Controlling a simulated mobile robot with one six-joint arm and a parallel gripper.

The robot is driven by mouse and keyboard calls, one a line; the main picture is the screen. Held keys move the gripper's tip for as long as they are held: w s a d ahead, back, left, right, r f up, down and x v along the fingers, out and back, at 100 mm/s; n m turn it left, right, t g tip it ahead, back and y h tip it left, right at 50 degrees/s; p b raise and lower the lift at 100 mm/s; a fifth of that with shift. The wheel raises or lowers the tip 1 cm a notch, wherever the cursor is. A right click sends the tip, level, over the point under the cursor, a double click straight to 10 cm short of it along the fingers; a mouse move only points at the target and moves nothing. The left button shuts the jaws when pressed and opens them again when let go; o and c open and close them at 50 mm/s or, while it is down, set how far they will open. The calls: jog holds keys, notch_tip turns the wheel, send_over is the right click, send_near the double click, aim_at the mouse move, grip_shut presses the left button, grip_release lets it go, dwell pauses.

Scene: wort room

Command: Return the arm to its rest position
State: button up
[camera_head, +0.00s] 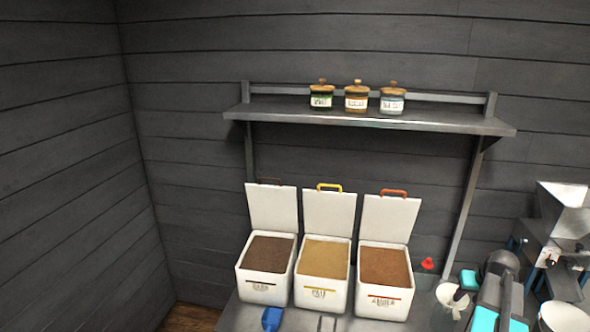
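Parts of my own arm, dark grey with teal caps (492,316), show at the bottom right, beside the bins and in front of the grey machine. The arm looks folded close to my body. I cannot make out gripper fingers in this view, so whether they are open, shut or holding something is hidden.
Three open white bins hold dark (267,287), pale (320,293) and reddish-brown (380,304) grain on a grey table. A blue object (271,318) lies in front. A red object (428,264) and a grey machine (560,235) stand right. A wall shelf (440,121) carries three jars.

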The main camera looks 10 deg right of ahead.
jog(key=w+a+f+n+g+y, duration=0.1)
jog(key=w+a+f, duration=0.2)
jog(key=a+f, duration=0.4)
jog(key=w+a+f+n+y, duration=0.1)
jog(key=w+a+f+n, duration=0.3)
jog(key=a, duration=0.6)
jog(key=s+a+f+g+y, duration=0.1)
jog(key=s+a+f+g, duration=0.15)
jog(key=a+f, duration=0.55)
jog(key=s+a+f+g+y, duration=0.1)
jog(key=s+a+f, duration=0.4)
jog(key=a, duration=0.5)
jog(key=s+a+f+n+g, duration=0.2)
jog(key=s+a+f+g, duration=0.1)
jog(key=s+a+f, duration=0.8)
jog(key=s+a+f+m+g+h, duration=0.2)
jog(key=s+a+g, duration=0.1)
jog(key=s, duration=1.1)
jog(key=shift+s+a+f+b, duration=0.15)
jog(key=shift+s+b, duration=0.15)
